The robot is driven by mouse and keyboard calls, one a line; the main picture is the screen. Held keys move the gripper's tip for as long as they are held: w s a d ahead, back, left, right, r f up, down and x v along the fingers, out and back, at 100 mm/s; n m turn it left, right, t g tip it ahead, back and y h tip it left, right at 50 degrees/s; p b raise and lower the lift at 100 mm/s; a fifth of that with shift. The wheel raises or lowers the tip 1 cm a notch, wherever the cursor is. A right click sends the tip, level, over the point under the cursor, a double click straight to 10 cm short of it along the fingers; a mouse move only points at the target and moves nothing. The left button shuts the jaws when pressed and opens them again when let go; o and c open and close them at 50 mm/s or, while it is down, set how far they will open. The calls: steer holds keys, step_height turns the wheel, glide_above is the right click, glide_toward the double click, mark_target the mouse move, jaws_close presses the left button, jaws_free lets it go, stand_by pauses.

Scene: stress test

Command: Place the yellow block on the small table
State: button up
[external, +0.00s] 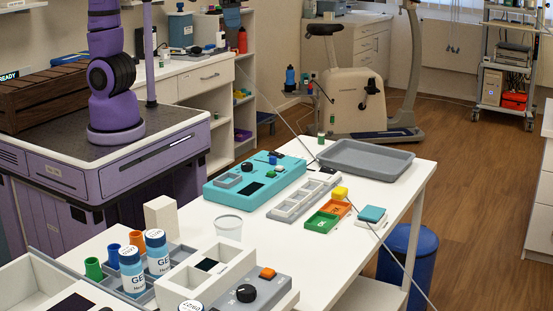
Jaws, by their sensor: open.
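The small yellow block (340,193) sits at the back edge of the orange square tray (334,208), on the right part of the white table (290,262). I cannot tell whether this white table is the small table of the task; no other separate small table is clear. My purple arm rises from its base at the upper left and leaves the picture at the top. My gripper is outside the picture.
Beside the block are a green tray (320,227), a teal block (372,214) and a grey compartment strip (288,209). A grey tray (365,173) lies behind. A thin line crosses the table. Bottles (132,270) and a cup (228,229) stand in front.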

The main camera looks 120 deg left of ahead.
steer(key=s+d+m+t, duration=0.1)
steer(key=s+d+m, duration=0.1)
steer(key=s, duration=0.8)
steer(key=s+d+m+t+y, duration=0.1)
steer(key=s+d+m, duration=0.2)
steer(key=s, duration=0.8)
steer(key=shift+s+d+m+t, duration=0.2)
steer(key=shift+s+m+t, duration=0.1)
steer(key=shift+m, duration=0.4)
steer(key=shift+o, duration=0.5)
steer(key=shift+s+f, duration=0.2)
steer(key=shift+s, duration=0.1)
steer(key=shift+w, duration=0.1)
